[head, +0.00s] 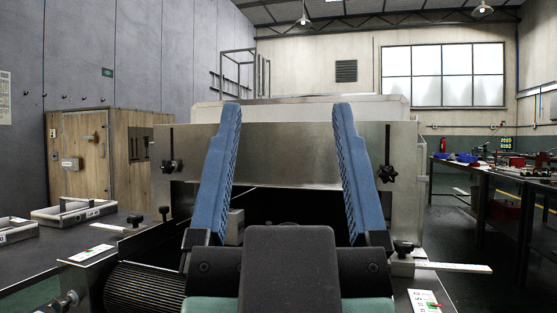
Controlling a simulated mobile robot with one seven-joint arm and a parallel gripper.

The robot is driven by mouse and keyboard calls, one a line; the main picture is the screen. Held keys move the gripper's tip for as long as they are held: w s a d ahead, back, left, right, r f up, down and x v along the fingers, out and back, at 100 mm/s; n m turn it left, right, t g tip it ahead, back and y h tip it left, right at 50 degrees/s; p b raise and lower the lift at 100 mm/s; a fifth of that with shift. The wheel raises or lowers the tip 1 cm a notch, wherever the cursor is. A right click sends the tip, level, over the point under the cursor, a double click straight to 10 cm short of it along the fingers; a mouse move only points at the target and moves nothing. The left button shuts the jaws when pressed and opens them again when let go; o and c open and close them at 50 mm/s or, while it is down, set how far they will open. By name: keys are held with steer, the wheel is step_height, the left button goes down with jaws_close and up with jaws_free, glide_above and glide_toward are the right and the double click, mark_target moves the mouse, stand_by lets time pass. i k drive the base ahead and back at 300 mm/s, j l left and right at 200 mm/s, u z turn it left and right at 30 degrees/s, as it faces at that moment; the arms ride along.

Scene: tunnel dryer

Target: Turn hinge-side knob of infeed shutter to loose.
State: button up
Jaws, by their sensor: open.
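The steel front of the tunnel dryer (290,170) fills the middle of the head view, with a dark opening below it. A black star knob (172,166) sits at its left, below a vertical slot. A second black star knob (387,173) sits at its right, below a matching slot. I cannot tell which is on the hinge side, nor whether either is loose. My gripper (287,107) is in the foreground, with its two blue fingers wide apart and nothing between them. The fingers cover parts of the steel front; both star knobs lie outside them. My gripper's body hides much of the opening.
A ribbed black belt (145,288) runs at lower left. Smaller black knobs stand at left (164,213) and right (403,247). Marked white cards lie at left (92,254) and lower right (424,301). A wooden cabinet (90,150) stands left; a cluttered bench (500,178) stands right.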

mark_target(168, 167)
steer(key=i+j, duration=0.15)
steer(key=j, duration=0.2)
steer(key=i+j, duration=0.15)
steer(key=j, duration=0.2)
steer(key=i+j, duration=0.2)
steer(key=i+j+u, duration=0.1)
steer(key=j, duration=0.35)
